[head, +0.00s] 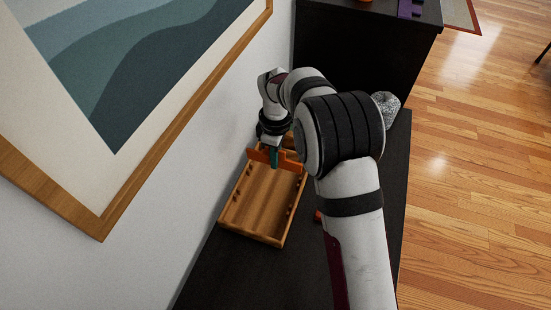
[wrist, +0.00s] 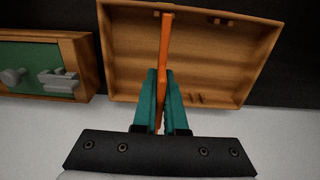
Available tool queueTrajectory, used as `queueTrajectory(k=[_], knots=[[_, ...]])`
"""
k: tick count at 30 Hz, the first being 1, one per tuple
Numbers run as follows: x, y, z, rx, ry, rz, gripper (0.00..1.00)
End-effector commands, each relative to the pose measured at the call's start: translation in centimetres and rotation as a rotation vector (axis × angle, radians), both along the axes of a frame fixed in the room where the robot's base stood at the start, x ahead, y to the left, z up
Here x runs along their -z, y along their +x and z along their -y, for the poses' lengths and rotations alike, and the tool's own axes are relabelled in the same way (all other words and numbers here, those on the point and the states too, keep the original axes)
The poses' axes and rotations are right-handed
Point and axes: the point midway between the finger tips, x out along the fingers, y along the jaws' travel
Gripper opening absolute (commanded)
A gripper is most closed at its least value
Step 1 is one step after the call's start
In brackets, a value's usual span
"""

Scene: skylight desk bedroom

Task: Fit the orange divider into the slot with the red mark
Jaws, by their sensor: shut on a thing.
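The orange divider (head: 290,164) spans across the far part of the wooden box (head: 251,235) in the head view. My gripper (head: 274,160), with teal fingers, is shut on the divider near its middle. In the wrist view the divider (wrist: 164,45) stands edge-on between the fingertips (wrist: 161,73) and reaches over the box (wrist: 121,62) toward its opposite wall. Small dark notches show along the box walls. I cannot tell whether the divider's ends sit in a slot or above it. I cannot make out the red mark clearly.
The box stands on a dark surface (head: 235,280) close to the white wall. In the wrist view a wooden-framed green panel (wrist: 32,54) with grey fittings sits to the left. A grey speckled object (head: 386,104) stands behind my arm. A small red thing (head: 317,215) is mostly hidden by the arm.

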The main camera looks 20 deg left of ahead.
Motion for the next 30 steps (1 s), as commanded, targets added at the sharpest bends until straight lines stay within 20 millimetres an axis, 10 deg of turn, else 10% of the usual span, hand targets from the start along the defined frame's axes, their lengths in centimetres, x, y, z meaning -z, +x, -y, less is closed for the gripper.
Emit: queueTrajectory(k=[5,14,30], knots=[[-0.4,-0.7,-0.1,-0.001,0.000,0.001,0.00],[-3.2,-8.5,0.0,0.000,0.000,0.000,0.00],[-0.5,-8.6,0.1,0.001,-0.001,-0.002,0.00]])
